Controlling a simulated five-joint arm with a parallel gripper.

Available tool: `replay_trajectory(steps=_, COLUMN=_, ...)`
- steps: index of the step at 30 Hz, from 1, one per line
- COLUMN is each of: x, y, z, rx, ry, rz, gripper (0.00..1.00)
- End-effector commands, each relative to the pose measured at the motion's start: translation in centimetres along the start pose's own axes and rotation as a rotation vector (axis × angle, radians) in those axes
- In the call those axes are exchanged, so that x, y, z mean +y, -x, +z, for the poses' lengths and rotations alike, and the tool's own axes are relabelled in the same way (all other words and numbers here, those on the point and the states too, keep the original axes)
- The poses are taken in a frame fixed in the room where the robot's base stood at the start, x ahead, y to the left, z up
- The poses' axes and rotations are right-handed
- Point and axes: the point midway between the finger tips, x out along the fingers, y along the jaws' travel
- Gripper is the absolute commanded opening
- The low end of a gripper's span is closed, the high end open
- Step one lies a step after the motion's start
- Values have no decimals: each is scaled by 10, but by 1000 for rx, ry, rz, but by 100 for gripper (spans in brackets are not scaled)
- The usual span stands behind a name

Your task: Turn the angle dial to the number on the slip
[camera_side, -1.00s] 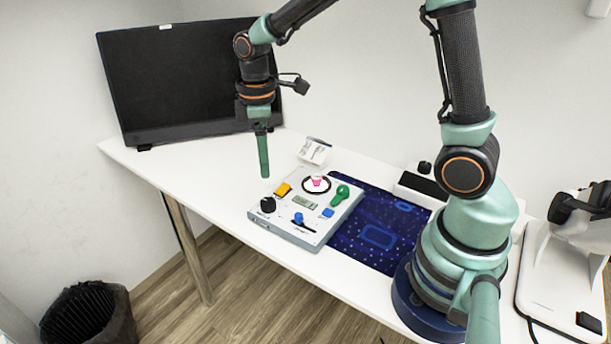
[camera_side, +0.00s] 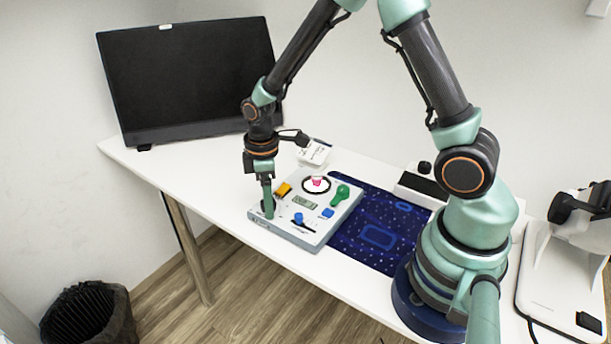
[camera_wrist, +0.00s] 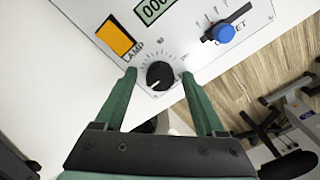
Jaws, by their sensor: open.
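The angle dial is a black round knob (camera_wrist: 160,75) with a ring of scale marks, on the pale control panel (camera_wrist: 180,20). A white line on the knob points to the lower left in the wrist view. My gripper (camera_wrist: 158,76) is open, with one green finger on each side of the knob; I cannot tell whether they touch it. In the side view my gripper (camera_side: 268,210) is down at the panel's left corner and mostly hides the knob. A white card (camera_side: 314,152), likely the slip, stands behind the panel; its writing is too small to read.
The panel also bears a yellow switch (camera_wrist: 118,38), a blue slider knob (camera_wrist: 224,32), a display (camera_wrist: 153,9) cut off at the frame edge, a green handle (camera_side: 340,195) and a blue button (camera_side: 327,212). A monitor (camera_side: 190,75) stands behind. The table's front edge is close.

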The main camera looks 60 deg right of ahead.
Motion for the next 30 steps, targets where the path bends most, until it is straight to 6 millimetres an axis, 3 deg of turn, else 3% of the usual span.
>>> replay_trajectory(steps=1, x=0, y=0, z=0, rx=0, ry=0, rz=0, gripper=72)
replay_trajectory(steps=2, x=0, y=0, z=0, rx=0, ry=0, rz=0, gripper=64)
replay_trajectory(steps=7, x=0, y=0, z=0, rx=0, ry=0, rz=0, gripper=0)
replay_trajectory(steps=19, x=0, y=1, z=0, rx=0, ry=-58, rz=0, gripper=0)
replay_trajectory(steps=30, x=0, y=1, z=0, rx=3, ry=-337, rz=2, gripper=0)
